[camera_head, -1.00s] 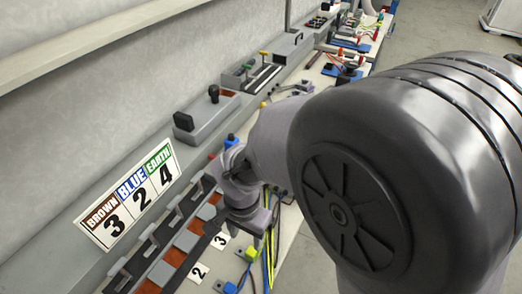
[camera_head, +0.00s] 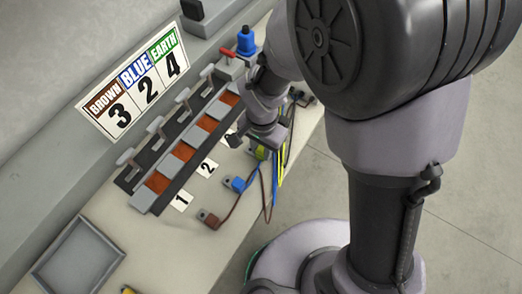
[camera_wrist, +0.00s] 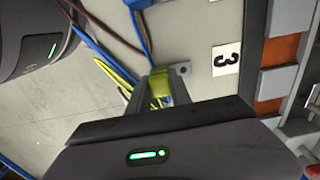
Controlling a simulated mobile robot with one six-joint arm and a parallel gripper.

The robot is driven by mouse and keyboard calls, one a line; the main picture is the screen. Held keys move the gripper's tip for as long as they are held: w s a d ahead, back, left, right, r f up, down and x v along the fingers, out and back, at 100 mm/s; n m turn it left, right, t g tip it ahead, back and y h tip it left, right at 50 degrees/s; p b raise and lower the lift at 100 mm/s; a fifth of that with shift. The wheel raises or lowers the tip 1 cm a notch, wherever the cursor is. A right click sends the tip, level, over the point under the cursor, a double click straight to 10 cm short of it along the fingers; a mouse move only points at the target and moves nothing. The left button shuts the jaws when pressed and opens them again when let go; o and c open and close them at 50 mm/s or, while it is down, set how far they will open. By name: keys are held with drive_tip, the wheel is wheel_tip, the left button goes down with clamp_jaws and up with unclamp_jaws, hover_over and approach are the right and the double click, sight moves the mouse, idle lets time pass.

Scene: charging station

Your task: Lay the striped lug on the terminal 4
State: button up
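The striped lug, with a yellow-green sleeve, shows beside my gripper in the head view (camera_head: 260,153) and between its fingers in the wrist view (camera_wrist: 160,85). Its metal tab points right in the wrist view. My gripper (camera_head: 268,133) is low over the bench at the lug; whether its fingers press on the sleeve is not clear. The terminal row has several copper pads between grey dividers. Terminal 4 is the far copper pad (camera_head: 229,98), left of my arm in the head view; its number label is hidden.
The blue lug (camera_head: 237,184) and brown lug (camera_head: 209,218) lie nearer on the bench, with loose wires to the right. Raised levers line the row's wall side. A wall card (camera_head: 135,82) reads brown 3, blue 2, earth 4. A grey tray (camera_head: 78,258) stands at lower left.

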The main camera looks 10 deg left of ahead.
clamp_jaws()
drive_tip(key=shift+r, duration=0.1)
